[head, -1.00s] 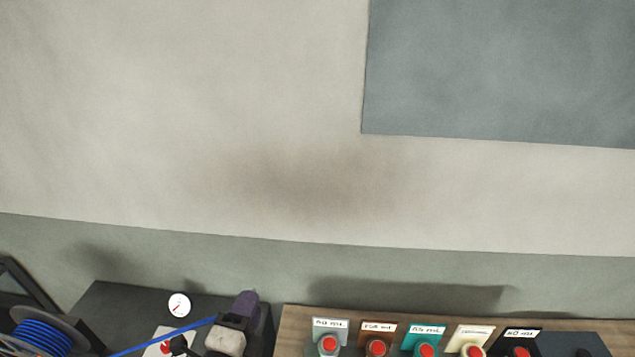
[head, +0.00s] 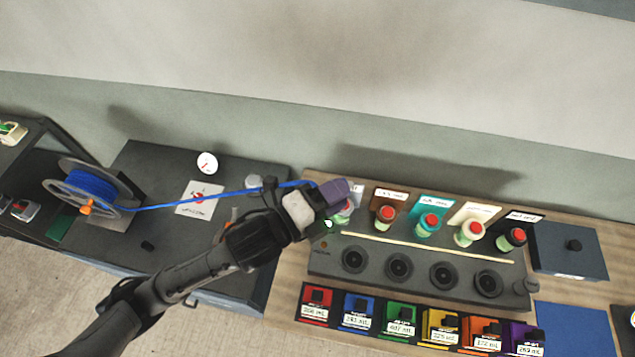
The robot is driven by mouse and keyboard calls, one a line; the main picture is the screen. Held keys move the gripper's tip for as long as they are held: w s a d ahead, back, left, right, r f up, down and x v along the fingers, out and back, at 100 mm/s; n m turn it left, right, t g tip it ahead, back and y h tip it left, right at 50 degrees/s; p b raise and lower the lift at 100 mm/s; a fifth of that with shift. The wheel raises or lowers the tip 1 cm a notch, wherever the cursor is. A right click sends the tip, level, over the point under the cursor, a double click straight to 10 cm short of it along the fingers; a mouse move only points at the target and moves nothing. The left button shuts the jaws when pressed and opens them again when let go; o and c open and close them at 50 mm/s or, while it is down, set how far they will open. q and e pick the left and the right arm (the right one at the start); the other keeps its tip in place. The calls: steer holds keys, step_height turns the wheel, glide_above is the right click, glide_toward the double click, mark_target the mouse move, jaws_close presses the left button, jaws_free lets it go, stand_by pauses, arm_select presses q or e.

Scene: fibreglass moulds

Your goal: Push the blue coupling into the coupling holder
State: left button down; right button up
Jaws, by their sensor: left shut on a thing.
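My left gripper (head: 330,196) reaches up from the lower left. Its dark purple end is over the left end of the bottle row. It is shut on the end of the blue hose (head: 225,194), which runs from a spool at the left to the jaws. The blue coupling cannot be made out; the jaws hide the hose end. I cannot tell which thing is the coupling holder. A small pale fitting (head: 254,182) stands on the dark bench behind the hose. My right gripper is not in view.
The spool (head: 92,188) stands on the left. Right of the gripper are several red-topped bottles (head: 431,222), a grey rack with round sockets (head: 398,268) and coloured boxes (head: 402,318). A dark box (head: 568,250) is at the right.

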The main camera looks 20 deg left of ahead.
arm_select(q)
steer(key=shift+s+d+r+h, duration=0.25)
steer(key=shift+d+r+h, duration=0.1)
steer(key=shift+d, duration=0.1)
steer(key=shift+w+f, duration=0.1)
